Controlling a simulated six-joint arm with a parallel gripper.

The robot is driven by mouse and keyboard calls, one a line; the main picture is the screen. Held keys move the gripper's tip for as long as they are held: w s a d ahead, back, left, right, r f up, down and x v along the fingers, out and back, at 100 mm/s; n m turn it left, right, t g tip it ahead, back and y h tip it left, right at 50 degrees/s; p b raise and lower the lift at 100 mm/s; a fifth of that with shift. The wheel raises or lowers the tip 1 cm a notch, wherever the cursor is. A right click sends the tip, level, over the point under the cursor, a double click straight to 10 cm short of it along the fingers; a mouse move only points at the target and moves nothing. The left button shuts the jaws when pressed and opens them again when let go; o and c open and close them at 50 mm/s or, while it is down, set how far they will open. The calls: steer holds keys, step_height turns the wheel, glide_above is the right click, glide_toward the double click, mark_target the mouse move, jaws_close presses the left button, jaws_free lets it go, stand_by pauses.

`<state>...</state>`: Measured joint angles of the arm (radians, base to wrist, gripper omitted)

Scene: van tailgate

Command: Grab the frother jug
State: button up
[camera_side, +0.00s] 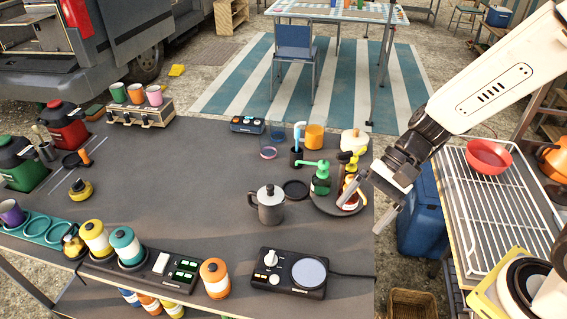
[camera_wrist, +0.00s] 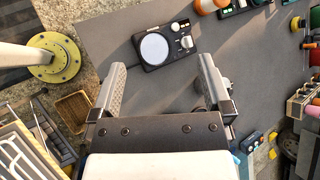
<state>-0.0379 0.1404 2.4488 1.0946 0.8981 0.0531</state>
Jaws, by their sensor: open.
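My gripper (camera_side: 368,204) is open and empty, to the right of the jug in the side view, above the table's right edge and in front of the round tray. In the wrist view, my gripper (camera_wrist: 162,72) has its two fingers wide apart with bare table between them.
A round dark tray (camera_side: 327,205) with pump bottles stands between jug and gripper in the side view. A control unit with a pale disc (camera_side: 289,272) lies in front of the jug; it also shows in the wrist view (camera_wrist: 165,45). Table left of the jug is clear.

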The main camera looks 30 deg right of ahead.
mark_target(282, 208)
steer(key=w+d+r+m+t+y, duration=0.1)
steer(key=w+r+m+t, duration=0.1)
steer(key=w+m+t, duration=1.6)
steer(key=f+g, duration=0.1)
steer(key=f, duration=0.6)
steer(key=s+f+m+g, duration=0.1)
steer(key=f, duration=0.6)
steer(key=f+g, duration=0.1)
steer(key=f, duration=0.6)
steer(key=shift+s+f, duration=0.15)
steer(key=shift+f, duration=0.15)
steer(key=shift+x, duration=1.35)
steer(key=shift+x, duration=2.55)
steer(key=shift+r, duration=0.1)
jaws_close()
